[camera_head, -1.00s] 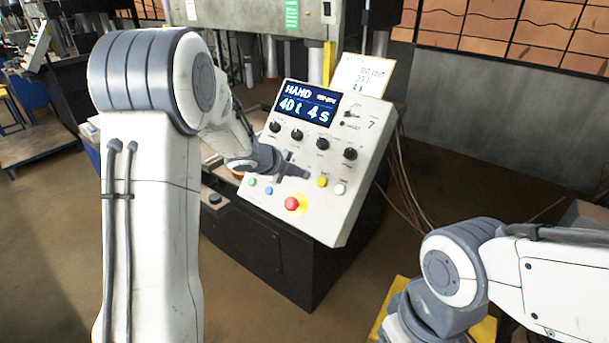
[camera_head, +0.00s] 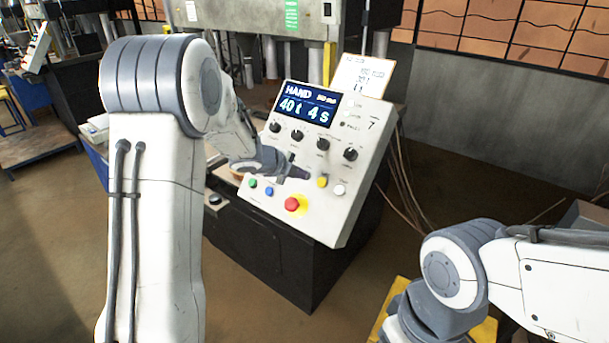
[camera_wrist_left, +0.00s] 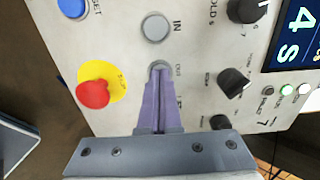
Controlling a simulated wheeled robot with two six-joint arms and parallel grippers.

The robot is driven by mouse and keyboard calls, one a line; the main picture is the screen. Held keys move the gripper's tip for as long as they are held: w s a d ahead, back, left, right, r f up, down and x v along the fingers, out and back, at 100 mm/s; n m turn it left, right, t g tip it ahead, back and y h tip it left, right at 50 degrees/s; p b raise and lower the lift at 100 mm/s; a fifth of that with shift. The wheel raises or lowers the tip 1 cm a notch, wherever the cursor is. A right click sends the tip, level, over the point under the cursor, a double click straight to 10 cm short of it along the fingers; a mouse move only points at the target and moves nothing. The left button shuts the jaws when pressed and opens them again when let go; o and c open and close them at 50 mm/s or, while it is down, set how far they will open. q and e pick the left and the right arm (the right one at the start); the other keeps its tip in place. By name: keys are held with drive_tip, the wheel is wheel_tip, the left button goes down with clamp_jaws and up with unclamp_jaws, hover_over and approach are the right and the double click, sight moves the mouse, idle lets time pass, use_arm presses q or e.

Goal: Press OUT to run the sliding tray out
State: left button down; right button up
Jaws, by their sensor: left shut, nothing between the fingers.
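The slanted control panel (camera_head: 335,220) has a blue display reading HAND, 40 t, 4 s. My left gripper (camera_head: 305,174) is shut and empty, with its tips at the panel face below the knobs. In the left wrist view the purple-grey fingers (camera_wrist_left: 160,100) end over the grey OUT button (camera_wrist_left: 158,66). Its far rim shows past the tips; whether it is pressed down I cannot tell. The grey IN button (camera_wrist_left: 155,27) is clear just beyond it. My right gripper is outside the views. I cannot clearly make out the sliding tray behind my left arm.
The red stop button (camera_head: 292,204) on its yellow ring is beside the fingers. A green button (camera_head: 252,183), a blue button (camera_head: 269,191), a yellow button (camera_head: 322,182) and a white button (camera_head: 340,190) are near. Black knobs (camera_head: 323,144) line the panel above. Cables hang at its right.

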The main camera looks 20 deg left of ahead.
use_arm(q)
drive_tip(key=shift+r, duration=0.1)
drive_tip(key=p+v, duration=0.3)
drive_tip(key=v, duration=0.5)
drive_tip(key=shift+p, duration=0.4)
idle(0.4)
drive_tip(key=s+d+f+n+g+y+b, duration=0.1)
drive_tip(key=s+d+f+n+y+b, duration=0.15)
drive_tip(key=s+d+n, duration=0.3)
drive_tip(key=s+d+f+n+g+y+b, duration=0.1)
drive_tip(key=s+d+f+n+b, duration=0.1)
drive_tip(key=s+d+n+b, duration=0.3)
drive_tip(key=s+d+f+n+g+b, duration=0.1)
drive_tip(key=s+d+f+n+g, duration=0.1)
drive_tip(key=s, duration=1)
drive_tip(key=s+d+f+n+g+h+b, duration=0.1)
drive_tip(key=s+d+f+g, duration=0.3)
drive_tip(key=s, duration=0.8)
drive_tip(key=shift+d+f+n+g+b, duration=0.2)
drive_tip(key=shift+d+n+g+b, duration=0.2)
drive_tip(key=shift+d+n+g, duration=0.5)
drive_tip(key=shift+d+m, duration=0.2)
drive_tip(key=shift+m, duration=0.05)
